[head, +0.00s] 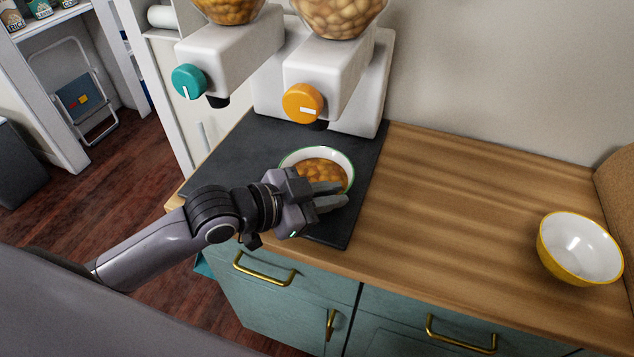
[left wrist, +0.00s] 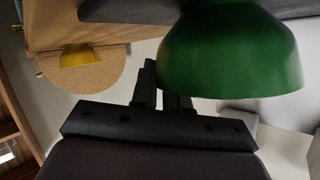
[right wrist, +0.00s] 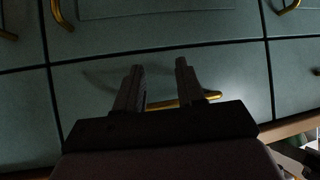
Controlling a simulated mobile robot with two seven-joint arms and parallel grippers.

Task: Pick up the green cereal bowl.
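The green cereal bowl (head: 287,160), white inside with a green rim and full of orange-brown cereal, is over the dark mat under the orange-knobbed dispenser. Its green outer wall (left wrist: 230,55) fills the upper right of the left wrist view. My left gripper (head: 328,196) reaches over the bowl's near side. Its fingers (left wrist: 160,92) are close together, one outside the wall and one passing behind the rim, so it looks shut on the rim. Whether the bowl touches the mat is hard to tell. My right gripper (right wrist: 160,85) is open and empty, facing the cabinet fronts.
Two white cereal dispensers, with a teal knob (head: 189,81) and an orange knob (head: 302,103), stand just behind the bowl. A yellow bowl (head: 580,248), empty, stands at the counter's right. The wooden counter (head: 460,200) between is clear. Teal cabinets (head: 285,305) with brass handles are below.

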